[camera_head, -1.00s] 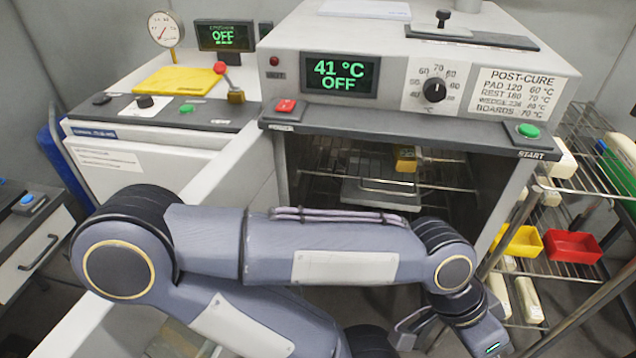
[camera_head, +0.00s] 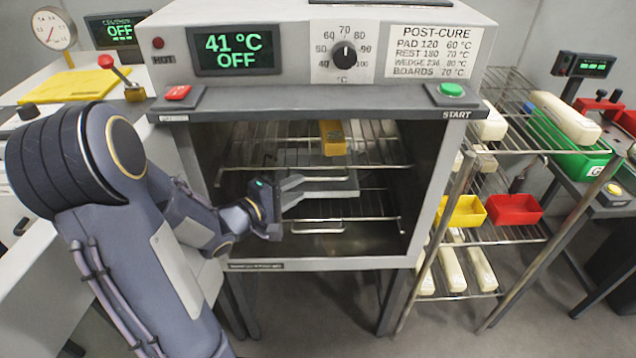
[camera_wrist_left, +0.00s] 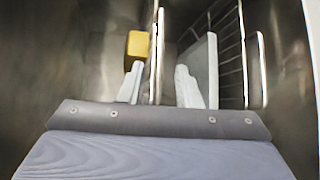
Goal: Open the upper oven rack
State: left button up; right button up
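The oven (camera_head: 318,262) stands open at the front. Its upper rack (camera_head: 386,166) is a wire shelf inside the chamber, carrying a yellow block (camera_head: 333,139). A wire handle (camera_head: 325,179) hangs at the upper rack's front edge. My left gripper (camera_head: 297,190) is at the oven mouth, left of and slightly below this handle, with its fingers apart and empty. In the left wrist view, the upper rack's front bar and handle (camera_wrist_left: 157,50) run between the open fingers; how deep they sit there is unclear. The yellow block (camera_wrist_left: 138,44) shows beyond the left finger. My right gripper is not in view.
The lower rack (camera_head: 372,212), with its own handle (camera_head: 318,230), is below. A grey plate (camera_wrist_left: 205,60) lies between the racks' front bars in the wrist view. A shelf rack with yellow (camera_head: 463,212) and red (camera_head: 514,210) bins stands right. Floor before the oven looks clear.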

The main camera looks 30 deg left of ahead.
aim_at(316, 179)
pick_arm(q)
jog(key=x, duration=0.7)
jog(key=shift+w+d, duration=0.25)
jog(key=shift+w, duration=0.1)
grip_shut()
